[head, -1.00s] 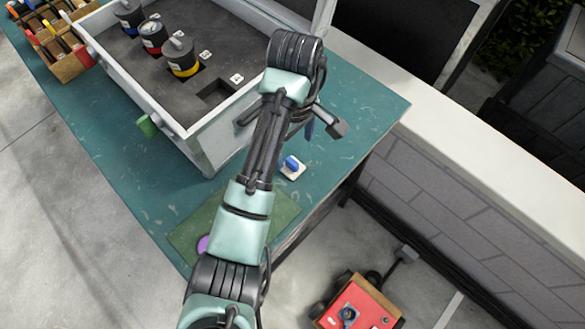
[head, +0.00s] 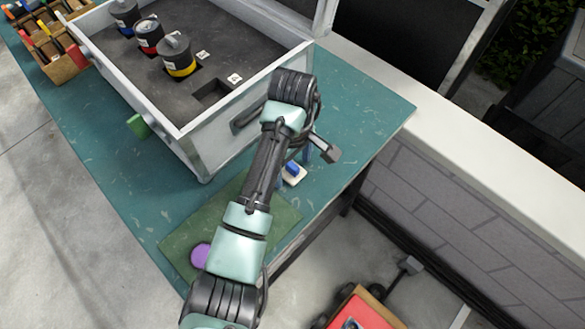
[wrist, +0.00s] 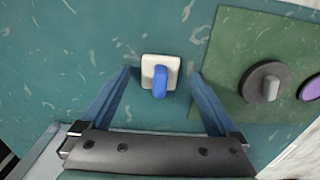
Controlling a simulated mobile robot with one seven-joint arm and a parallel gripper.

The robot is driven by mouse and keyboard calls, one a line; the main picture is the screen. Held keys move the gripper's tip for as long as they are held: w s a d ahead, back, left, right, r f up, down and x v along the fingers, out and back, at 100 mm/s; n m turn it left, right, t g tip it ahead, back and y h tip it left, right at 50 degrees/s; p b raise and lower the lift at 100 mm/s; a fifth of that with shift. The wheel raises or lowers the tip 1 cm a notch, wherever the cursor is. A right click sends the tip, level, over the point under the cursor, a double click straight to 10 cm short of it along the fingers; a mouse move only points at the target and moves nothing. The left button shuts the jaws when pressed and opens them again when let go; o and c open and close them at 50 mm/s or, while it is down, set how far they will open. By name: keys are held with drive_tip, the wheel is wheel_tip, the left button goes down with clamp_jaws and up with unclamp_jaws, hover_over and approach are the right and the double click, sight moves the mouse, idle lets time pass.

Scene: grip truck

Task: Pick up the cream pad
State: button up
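The cream pad (wrist: 147,66) is a small square plate with a blue upright handle (wrist: 160,82), lying on the teal bench top. In the head view the cream pad (head: 295,178) is partly hidden by my arm and fingers. My gripper (wrist: 160,74) is open, with one blue finger to the left and one to the right of the pad. Gaps show between both fingertips and the pad. In the head view my gripper (head: 293,168) points down over the pad; its exact height above the bench is hard to tell.
A green mat (wrist: 230,50) beside the pad carries a dark disc with a grey knob (wrist: 264,84) and a purple disc (head: 201,256). A grey-walled case (head: 240,128) holding several dark canisters stands close behind my gripper. The bench edge is to the right.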

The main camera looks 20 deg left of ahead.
sight(292, 165)
drive_tip(key=c, duration=1.4)
drive_tip(key=shift+r+p, duration=2.5)
drive_tip(key=shift+r, duration=2.55)
